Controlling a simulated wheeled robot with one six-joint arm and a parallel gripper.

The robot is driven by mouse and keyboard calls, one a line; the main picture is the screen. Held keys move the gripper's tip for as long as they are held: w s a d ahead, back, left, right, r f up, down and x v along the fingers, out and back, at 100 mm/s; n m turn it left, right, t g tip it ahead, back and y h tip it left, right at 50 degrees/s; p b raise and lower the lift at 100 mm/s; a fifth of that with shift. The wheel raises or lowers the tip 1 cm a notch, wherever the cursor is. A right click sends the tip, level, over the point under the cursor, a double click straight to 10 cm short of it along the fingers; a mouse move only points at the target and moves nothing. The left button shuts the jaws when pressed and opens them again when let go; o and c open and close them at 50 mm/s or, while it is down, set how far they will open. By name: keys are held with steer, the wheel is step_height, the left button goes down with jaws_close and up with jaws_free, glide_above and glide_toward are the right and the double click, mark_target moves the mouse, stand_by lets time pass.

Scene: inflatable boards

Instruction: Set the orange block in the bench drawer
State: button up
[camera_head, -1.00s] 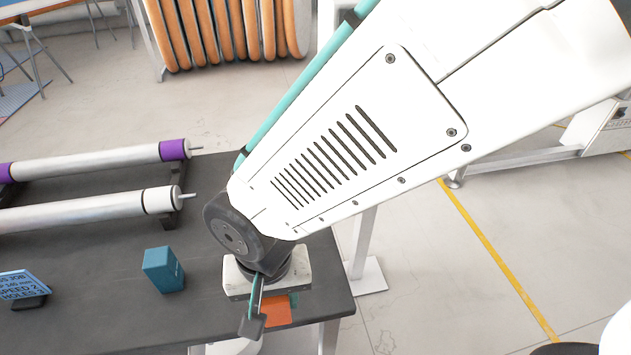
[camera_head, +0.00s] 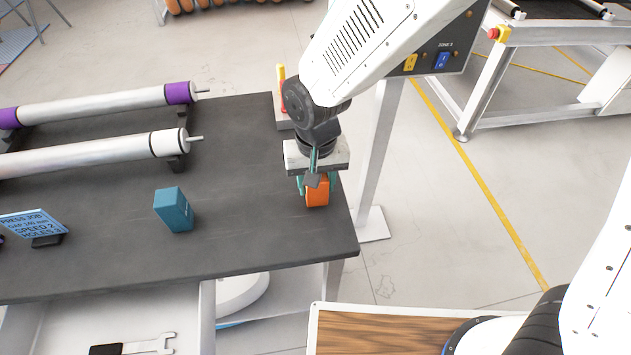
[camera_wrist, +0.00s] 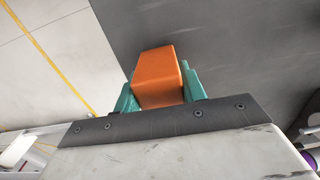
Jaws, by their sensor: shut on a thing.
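The orange block (camera_head: 317,192) is between the teal fingers of my gripper (camera_head: 314,184), near the right end of the dark bench top (camera_head: 240,235). In the wrist view the orange block (camera_wrist: 158,76) sits between both fingers of my gripper (camera_wrist: 160,92), which is shut on it. I cannot tell whether the block touches the bench or hangs just above it. The bench drawer (camera_head: 65,322) stands open below the bench's front edge at the lower left. A wrench (camera_head: 150,345) with a dark handle lies in it.
A teal block (camera_head: 174,210) stands on the bench left of my gripper. Two rollers (camera_head: 95,152) lie at the back left, and a blue sign (camera_head: 36,223) stands at the left. A small red and yellow item (camera_head: 283,90) stands behind my gripper.

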steer(key=shift+f, duration=0.35)
steer(key=shift+f, duration=0.15)
steer(key=o, duration=1.1)
